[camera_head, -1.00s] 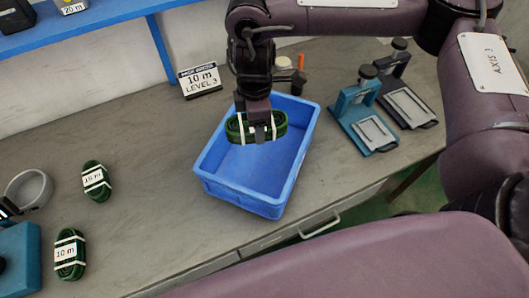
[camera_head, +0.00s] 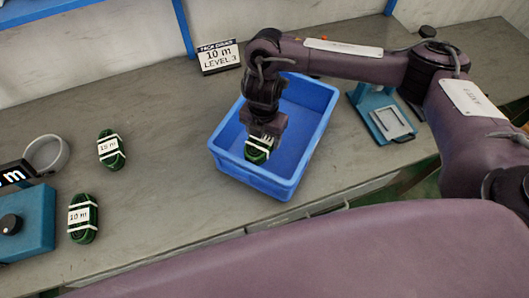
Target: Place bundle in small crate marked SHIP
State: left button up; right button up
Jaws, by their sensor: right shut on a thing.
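A blue crate (camera_head: 247,176) stands on the grey bench; no SHIP mark is readable on it from here. My right gripper (camera_head: 262,138) points down inside the crate's outline and is shut on a green bundle (camera_head: 257,152) with white bands. The bundle is low, within the crate walls; I cannot tell whether it touches the floor. The gripper hides part of it. Two more green bundles lie on the bench at left, one tagged 15 m (camera_head: 110,149) and one tagged 10 m (camera_head: 82,219). My left gripper is not in view.
At far left are a teal box with a knob (camera_head: 24,222) and a grey ring (camera_head: 47,154). The bench between is clear.

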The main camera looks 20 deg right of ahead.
notch_tip(320, 180, down, 6)
jog(key=shift+f+b, duration=0.1)
jog(key=shift+b, duration=0.7)
jog(key=shift+f+b, duration=0.9)
jog(key=shift+f, duration=0.95)
jog(key=shift+f, duration=0.2)
jog(key=o, duration=1)
notch_tip(320, 180, up, 12)
jog(key=p, duration=0.4)
jog(key=shift+f, duration=0.1)
jog(key=shift+r, duration=0.35)
